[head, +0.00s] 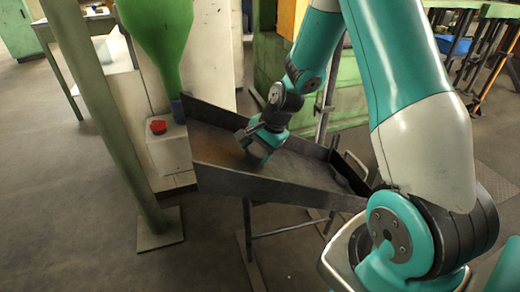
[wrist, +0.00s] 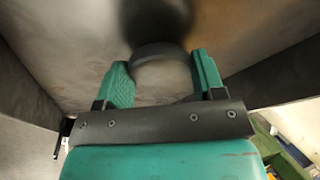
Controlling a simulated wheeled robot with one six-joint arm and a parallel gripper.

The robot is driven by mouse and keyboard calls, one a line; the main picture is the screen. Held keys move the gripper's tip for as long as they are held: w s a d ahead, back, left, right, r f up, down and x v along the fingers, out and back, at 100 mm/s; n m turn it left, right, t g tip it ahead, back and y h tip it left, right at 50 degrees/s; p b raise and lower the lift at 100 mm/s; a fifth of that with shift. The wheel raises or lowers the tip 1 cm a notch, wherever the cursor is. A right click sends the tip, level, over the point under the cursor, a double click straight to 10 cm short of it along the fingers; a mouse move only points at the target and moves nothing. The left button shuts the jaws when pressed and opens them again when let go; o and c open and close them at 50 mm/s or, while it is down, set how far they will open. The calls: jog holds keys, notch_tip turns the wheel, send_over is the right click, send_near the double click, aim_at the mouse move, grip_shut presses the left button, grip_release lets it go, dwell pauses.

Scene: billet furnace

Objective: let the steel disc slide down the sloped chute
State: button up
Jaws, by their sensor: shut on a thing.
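The sloped chute (head: 225,180) is a dark metal trough with raised side walls on a thin-legged stand, sloping down to the right in the head view. My gripper (head: 262,150) is inside the trough, in its upper half, low over the floor. In the wrist view my gripper (wrist: 163,72) has its two green fingers on either side of the round grey steel disc (wrist: 160,52) and is shut on it. The disc is close to the chute floor (wrist: 80,45); whether it touches is unclear. The disc is hidden in the head view.
A green post (head: 110,120) stands left of the chute. A pale box with a red button (head: 158,127) is by the chute's upper end, under a green funnel shape (head: 158,40). A handle-like bar (head: 357,165) is near the lower end. Green machinery stands behind.

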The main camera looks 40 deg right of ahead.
jog(key=o, duration=1.2)
jog(key=shift+o, duration=0.2)
jog(key=p+v, duration=0.5)
jog(key=v, duration=1.2)
jog(key=shift+r, duration=0.2)
jog(key=shift+s, duration=0.1)
jog(key=s+a+r+n+g, duration=0.1)
jog(key=s+a+r+n, duration=0.1)
jog(key=a+r+n, duration=0.3)
jog(key=s+a+n, duration=0.2)
jog(key=a+n, duration=0.1)
jog(key=a, duration=0.5)
jog(key=s+a+r+n+g, duration=0.2)
jog(key=s+a+r+n, duration=0.2)
jog(key=s+a+n, duration=0.75)
jog(key=s+d+r+n+p, duration=0.1)
jog(key=s+r+p, duration=0.2)
jog(key=r+p, duration=1.8)
jog(key=shift+y, duration=0.4)
